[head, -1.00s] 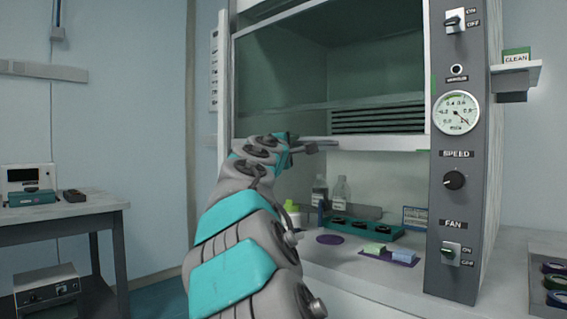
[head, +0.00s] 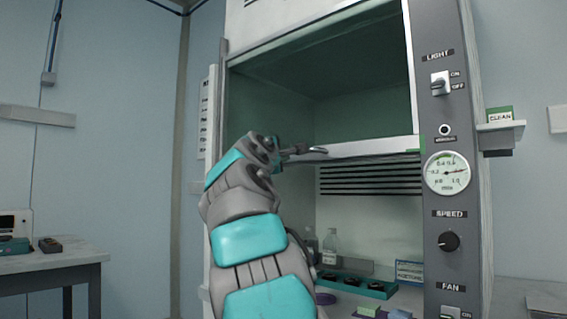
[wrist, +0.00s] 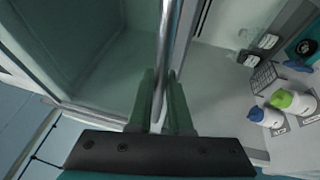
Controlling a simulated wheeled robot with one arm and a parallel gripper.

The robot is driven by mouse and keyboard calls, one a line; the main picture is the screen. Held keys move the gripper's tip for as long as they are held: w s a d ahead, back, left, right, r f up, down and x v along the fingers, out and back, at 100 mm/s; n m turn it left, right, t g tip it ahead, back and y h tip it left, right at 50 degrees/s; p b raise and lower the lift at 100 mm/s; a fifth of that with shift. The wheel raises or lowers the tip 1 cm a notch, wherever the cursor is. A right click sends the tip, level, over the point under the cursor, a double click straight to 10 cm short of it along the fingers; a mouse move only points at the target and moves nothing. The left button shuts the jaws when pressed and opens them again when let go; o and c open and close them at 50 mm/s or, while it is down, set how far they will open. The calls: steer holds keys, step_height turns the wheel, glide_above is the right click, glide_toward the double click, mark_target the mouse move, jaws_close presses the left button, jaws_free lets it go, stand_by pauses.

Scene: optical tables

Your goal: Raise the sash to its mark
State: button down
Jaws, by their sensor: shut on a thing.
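The fume hood's sash (head: 370,147) is a dark glass panel with a pale bottom rail, part way up the opening. In the head view my gripper (head: 316,151) is at the rail's handle, left of the rail's middle. In the wrist view my gripper (wrist: 161,76) has its two green fingers shut around the sash's metal handle bar (wrist: 166,45). A small green mark (head: 415,151) shows on the right side of the frame, about level with the rail's right end. My arm hides the rail's left part.
The right post carries a light switch (head: 440,84), a dial gauge (head: 447,172) and a speed knob (head: 449,242). Bottles (wrist: 292,102) and a teal rack (head: 357,286) stand inside the hood, below the sash. A side table (head: 60,266) stands at the left.

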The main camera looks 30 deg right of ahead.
steer(key=shift+r, duration=0.5)
steer(key=c, duration=1.1)
jaws_free()
steer(key=shift+a, duration=0.1)
steer(key=shift+b+v, duration=1)
steer(key=shift+v, duration=2.8)
steer(key=shift+f, duration=0.1)
